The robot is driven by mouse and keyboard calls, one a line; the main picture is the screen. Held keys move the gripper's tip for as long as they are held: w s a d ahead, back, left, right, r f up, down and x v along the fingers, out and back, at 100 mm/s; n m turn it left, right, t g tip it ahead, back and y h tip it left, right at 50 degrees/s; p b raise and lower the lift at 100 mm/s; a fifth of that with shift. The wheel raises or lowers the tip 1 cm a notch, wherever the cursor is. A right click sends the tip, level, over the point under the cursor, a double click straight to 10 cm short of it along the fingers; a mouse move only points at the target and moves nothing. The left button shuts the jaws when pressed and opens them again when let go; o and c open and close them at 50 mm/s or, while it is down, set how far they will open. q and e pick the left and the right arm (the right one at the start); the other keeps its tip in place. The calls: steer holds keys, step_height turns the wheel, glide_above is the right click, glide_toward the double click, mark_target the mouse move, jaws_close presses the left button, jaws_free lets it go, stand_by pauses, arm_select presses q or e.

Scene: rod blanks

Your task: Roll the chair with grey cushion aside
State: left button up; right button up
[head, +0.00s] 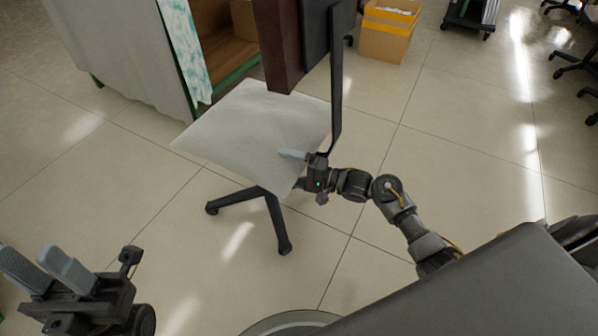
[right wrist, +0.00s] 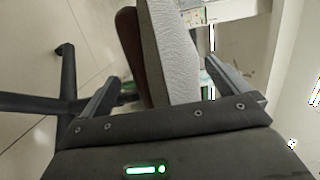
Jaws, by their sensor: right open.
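The chair has a pale grey cushion (head: 255,125), a dark brown backrest (head: 278,45) and a black star base (head: 265,205). It stands mid-floor in the head view. My right gripper (head: 297,168) is at the cushion's near right edge, by the black upright bar; one finger lies over the top, the lower one is mostly hidden. In the right wrist view, the cushion (right wrist: 172,50) lies between the spread fingers, with gaps at the sides. My left gripper (head: 26,258) is open and empty at the lower left, away from the chair.
A workbench with a grey cover (head: 120,50) stands behind and left of the chair. A yellow cardboard box (head: 385,32) and a dark cart (head: 470,15) stand at the back. Other chair bases (head: 572,62) are at far right.

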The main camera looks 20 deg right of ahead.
steer(key=c, duration=2.1)
